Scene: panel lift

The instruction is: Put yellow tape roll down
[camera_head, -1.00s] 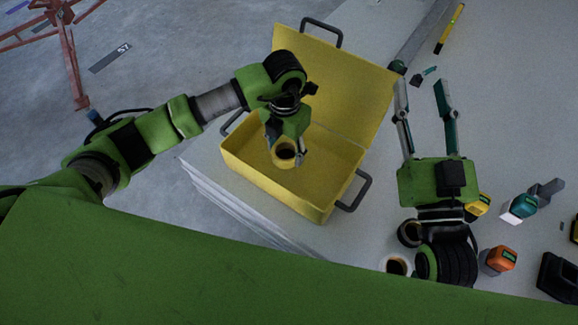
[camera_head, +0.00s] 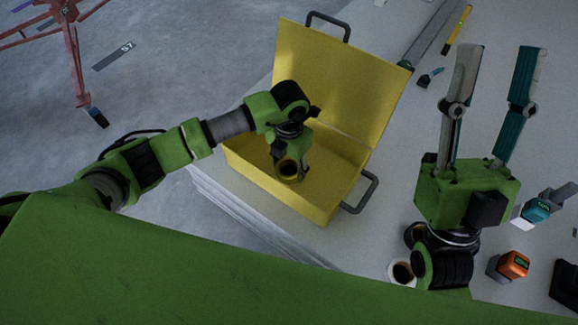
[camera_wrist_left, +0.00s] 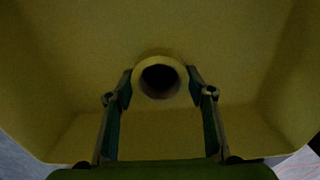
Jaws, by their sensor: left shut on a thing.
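My left gripper (camera_head: 287,163) is shut on the roll and points down into the box. In the left wrist view the roll (camera_wrist_left: 160,61) sits between the two fingertips of my left gripper (camera_wrist_left: 160,88), its dark hole facing the camera. I cannot tell whether the roll touches the box floor. My right gripper (camera_head: 488,85) is open and empty above the table at the right, its fingers wide apart.
The toolbox lid stands open at the back. The toolbox's right handle (camera_head: 361,193) sticks out.

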